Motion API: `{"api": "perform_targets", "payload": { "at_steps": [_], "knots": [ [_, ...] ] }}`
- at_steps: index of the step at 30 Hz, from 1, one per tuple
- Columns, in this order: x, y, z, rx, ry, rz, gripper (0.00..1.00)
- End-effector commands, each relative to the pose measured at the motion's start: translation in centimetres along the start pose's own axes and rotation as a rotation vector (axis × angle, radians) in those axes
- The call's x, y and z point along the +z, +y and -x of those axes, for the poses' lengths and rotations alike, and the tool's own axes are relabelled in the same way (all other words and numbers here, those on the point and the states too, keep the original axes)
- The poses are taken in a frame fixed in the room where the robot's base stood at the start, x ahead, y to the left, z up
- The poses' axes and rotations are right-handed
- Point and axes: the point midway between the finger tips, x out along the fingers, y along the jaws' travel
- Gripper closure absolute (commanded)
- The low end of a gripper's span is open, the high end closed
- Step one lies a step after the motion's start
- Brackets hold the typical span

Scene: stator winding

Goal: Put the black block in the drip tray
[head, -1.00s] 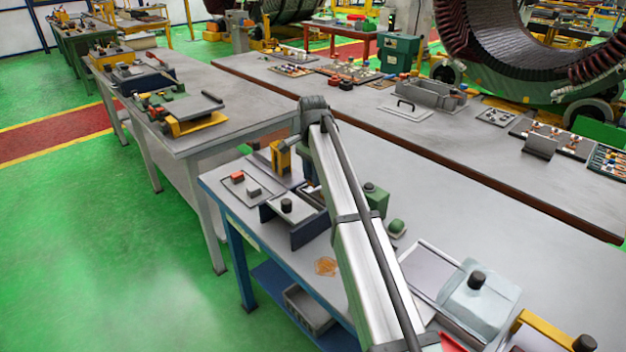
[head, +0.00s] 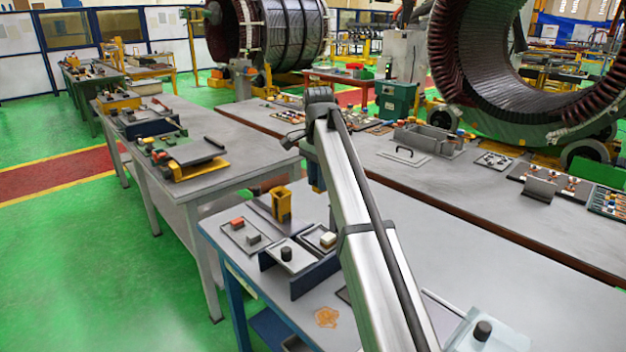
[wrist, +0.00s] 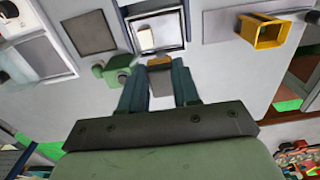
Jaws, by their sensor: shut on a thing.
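My gripper (wrist: 157,72) shows in the wrist view with teal fingers shut on a grey-dark block (wrist: 161,82). A brownish patch shows at its far end; I cannot tell if it belongs to the block. Just beyond the fingertips is a framed tray (wrist: 185,36) with a white block (wrist: 146,39) in it. In the head view that tray (head: 309,234) is at the near bench's far part. I cannot tell for sure which tray is the drip tray. My arm hides the gripper and held block in the head view.
A green knobbed block (wrist: 117,70) stands left of the fingers. A yellow holder (wrist: 262,31) stands to the right. A flat dark plate (wrist: 90,32) and a pale-framed tray (wrist: 40,55) lie left. A black-knobbed piece (head: 287,253) stands near the bench's left edge.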

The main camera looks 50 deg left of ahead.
Motion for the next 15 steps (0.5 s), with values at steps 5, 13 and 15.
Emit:
{"api": "perform_targets", "payload": {
  "at_steps": [5, 13, 15],
  "knots": [
    [0.2, 5.7, -3.9, 0.001, -0.001, -0.003, 1.00],
    [0.7, 14.5, -10.1, 0.001, 0.000, -0.002, 1.00],
    [0.9, 16.6, -11.4, 0.001, -0.001, -0.002, 1.00]
  ]
}}
